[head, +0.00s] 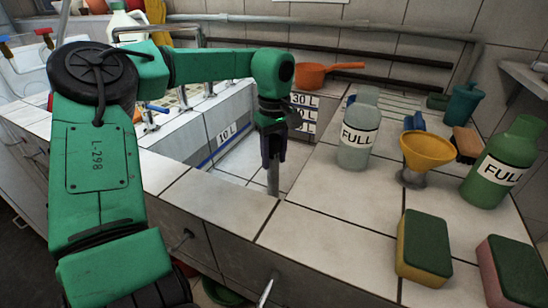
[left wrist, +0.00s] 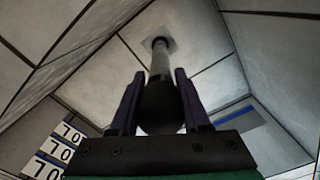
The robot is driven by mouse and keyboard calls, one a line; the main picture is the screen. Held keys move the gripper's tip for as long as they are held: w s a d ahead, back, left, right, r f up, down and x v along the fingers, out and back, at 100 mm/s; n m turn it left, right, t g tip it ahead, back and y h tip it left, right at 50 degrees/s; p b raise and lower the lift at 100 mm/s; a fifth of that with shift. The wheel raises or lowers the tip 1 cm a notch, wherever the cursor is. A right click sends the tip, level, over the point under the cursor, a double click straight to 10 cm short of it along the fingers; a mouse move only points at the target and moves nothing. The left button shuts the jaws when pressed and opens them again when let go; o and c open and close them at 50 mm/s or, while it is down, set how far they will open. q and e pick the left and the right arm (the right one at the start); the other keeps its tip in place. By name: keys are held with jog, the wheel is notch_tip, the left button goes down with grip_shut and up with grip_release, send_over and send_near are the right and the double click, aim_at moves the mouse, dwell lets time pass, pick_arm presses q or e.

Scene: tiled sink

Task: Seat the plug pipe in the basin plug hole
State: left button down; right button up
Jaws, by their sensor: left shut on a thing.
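My left gripper (head: 272,152) reaches down over the tiled basin (head: 225,160) and is shut on the plug pipe (head: 273,182). The pipe is a grey tube, roughly upright in the head view, with its lower end hidden behind the basin's front edge. In the left wrist view, the fingers (left wrist: 158,98) hold the pipe's dark, rounded upper part, and its grey shaft (left wrist: 159,65) points at the basin floor. The shaft's far end lines up with the dark plug hole (left wrist: 160,42) in a small square patch. I cannot tell whether it is inside. My right gripper is not in view.
On the counter right of the basin stand a clear "FULL" bottle (head: 358,140), a yellow funnel (head: 428,150), a green "FULL" bottle (head: 503,165) and two sponges (head: 424,248). An orange pan (head: 312,76) sits behind.

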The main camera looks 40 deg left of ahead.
pick_arm(q)
jog(key=shift+r, duration=0.1)
jog(key=shift+c, duration=1.8)
grip_release()
notch_tip(320, 180, up, 12)
jog(key=p, duration=0.2)
jog(key=shift+f+p, duration=0.25)
jog(key=shift+p, duration=0.15)
jog(key=shift+r, duration=0.3)
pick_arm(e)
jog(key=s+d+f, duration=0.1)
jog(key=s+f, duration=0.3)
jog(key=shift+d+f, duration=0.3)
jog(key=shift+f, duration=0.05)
